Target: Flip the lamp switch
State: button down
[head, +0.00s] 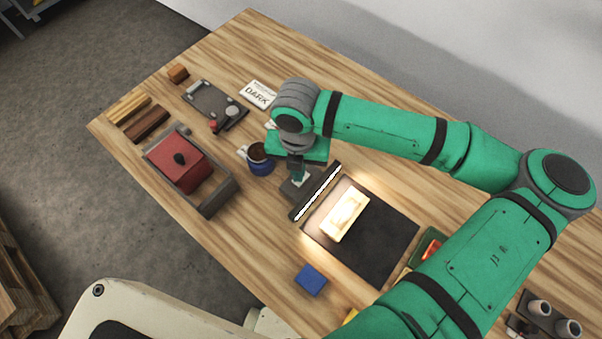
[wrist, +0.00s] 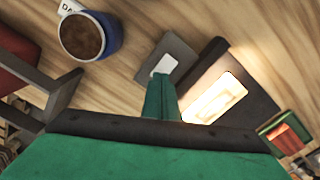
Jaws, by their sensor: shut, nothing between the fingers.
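The lamp (head: 316,192) is a dark bar with a glowing white strip, and it is lit. Beside it is a grey switch base (head: 289,190); in the wrist view it is a grey plate (wrist: 181,50) with a pale switch (wrist: 164,66) on it. My gripper (head: 297,176) is shut and empty, pointing down at the switch. In the wrist view its green fingertips (wrist: 161,82) meet the near edge of the pale switch and hide part of it. I cannot tell whether they touch.
A brightly lit pale block (head: 344,215) lies on a dark mat (head: 385,243) beside the lamp. A blue mug (head: 260,160) with brown contents stands close to my gripper. A grey tray (head: 219,196) with a red box, a blue square (head: 310,280) and a "DARK" card (head: 259,95) are nearby.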

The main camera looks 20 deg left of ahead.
jog(key=shift+a+f, duration=0.1)
jog(key=shift+f, duration=0.25)
jog(key=shift+w+f, duration=0.1)
jog(key=shift+f, duration=0.3)
dwell(0.4)
jog(key=shift+a+r, duration=0.1)
jog(key=shift+r, duration=0.1)
jog(key=shift+d+r, duration=0.2)
jog(key=shift+r, duration=1.5)
notch_tip(320, 180, up, 3)
jog(key=shift+r, duration=0.15)
